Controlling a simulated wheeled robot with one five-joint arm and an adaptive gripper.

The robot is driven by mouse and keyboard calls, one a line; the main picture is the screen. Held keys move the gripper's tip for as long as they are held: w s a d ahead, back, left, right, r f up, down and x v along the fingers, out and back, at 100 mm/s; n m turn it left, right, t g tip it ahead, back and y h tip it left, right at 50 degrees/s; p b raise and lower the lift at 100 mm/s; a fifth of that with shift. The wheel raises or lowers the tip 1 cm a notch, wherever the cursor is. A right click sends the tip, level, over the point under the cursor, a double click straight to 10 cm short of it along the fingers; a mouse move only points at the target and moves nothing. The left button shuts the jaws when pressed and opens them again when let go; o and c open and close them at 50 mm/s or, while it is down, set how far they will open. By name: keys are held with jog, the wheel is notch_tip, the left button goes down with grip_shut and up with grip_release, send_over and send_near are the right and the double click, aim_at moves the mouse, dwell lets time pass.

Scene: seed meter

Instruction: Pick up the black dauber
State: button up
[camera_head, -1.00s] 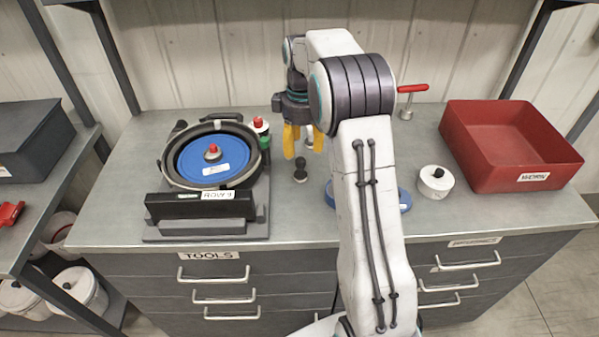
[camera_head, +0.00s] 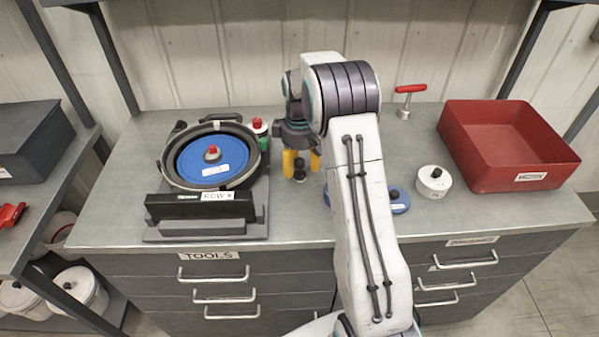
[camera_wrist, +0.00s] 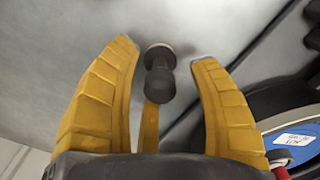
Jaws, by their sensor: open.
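The black dauber (camera_head: 299,171) stands on the grey bench top, just right of the seed meter. It is a small dark piece with a knob at its upper end. In the wrist view the dauber (camera_wrist: 159,80) shows between the two yellow fingers of my gripper (camera_wrist: 165,55), nearer the left finger, with a visible gap to the right one. My gripper (camera_head: 302,160) is open and points down around the dauber. I cannot tell whether either finger touches it.
The seed meter (camera_head: 243,166) with its blue plate (camera_head: 195,168) stands close on the left. A blue disc (camera_head: 398,203), a white pot (camera_head: 434,184), a red-handled tool (camera_head: 406,103) and a red bin (camera_head: 468,150) are to the right. The bench front is clear.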

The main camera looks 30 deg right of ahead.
grip_shut()
dwell(0.5)
jog(key=shift+r, duration=0.15)
